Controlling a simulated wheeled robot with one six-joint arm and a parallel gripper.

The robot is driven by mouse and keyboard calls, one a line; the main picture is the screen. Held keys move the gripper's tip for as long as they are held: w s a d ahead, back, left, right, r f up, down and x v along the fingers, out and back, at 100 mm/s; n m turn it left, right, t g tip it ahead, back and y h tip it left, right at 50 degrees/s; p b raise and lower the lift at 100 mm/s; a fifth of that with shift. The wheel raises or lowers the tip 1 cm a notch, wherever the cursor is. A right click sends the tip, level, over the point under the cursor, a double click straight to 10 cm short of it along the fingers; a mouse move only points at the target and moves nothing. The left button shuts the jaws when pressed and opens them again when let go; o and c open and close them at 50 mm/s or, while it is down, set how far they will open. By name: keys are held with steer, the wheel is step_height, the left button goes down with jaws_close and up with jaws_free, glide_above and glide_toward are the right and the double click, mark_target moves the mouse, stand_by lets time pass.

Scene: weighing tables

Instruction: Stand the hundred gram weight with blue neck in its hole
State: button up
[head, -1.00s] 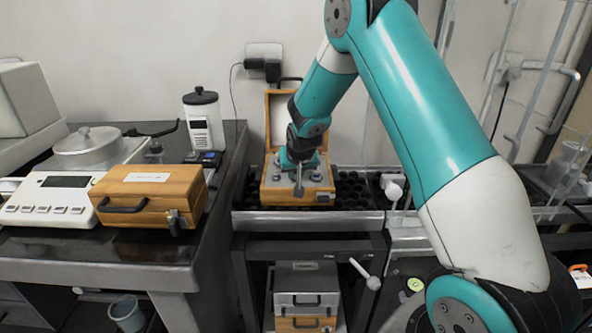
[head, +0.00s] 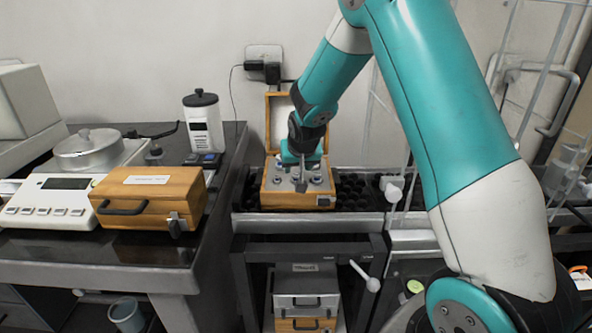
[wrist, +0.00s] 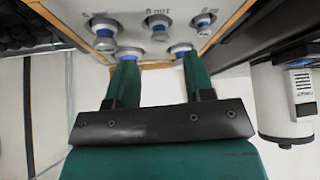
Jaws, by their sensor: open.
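The open wooden weight box (head: 268,201) stands on the black rack, lid up at the back. Several silver weights with blue necks stand in its grey panel; they also show in the wrist view, one at the upper left (wrist: 105,38). In the head view my gripper (head: 301,172) is over the box.
A closed wooden case (head: 150,197), a white balance (head: 60,200) and a lidded metal pot (head: 88,148) stand on the left table. A white canister (head: 203,122) stands behind. The box lid and wall are close behind my gripper.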

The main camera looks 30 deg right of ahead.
steer(key=s+a+r+n+g+y, duration=0.1)
steer(key=s+a+r+n+y, duration=0.3)
steer(key=s+a+r, duration=0.75)
steer(key=s+a+r+n+g+y, duration=0.1)
steer(key=s+a+n, duration=0.3)
steer(key=s, duration=0.7)
steer(key=s+a+r+n+g+y, duration=0.1)
steer(key=s+a+n+g, duration=0.2)
steer(key=s+a, duration=0.6)
steer(key=shift+s+a+r+n+g+y, duration=0.3)
steer(key=shift+s+n+g+y, duration=0.1)
steer(key=shift+s, duration=0.6)
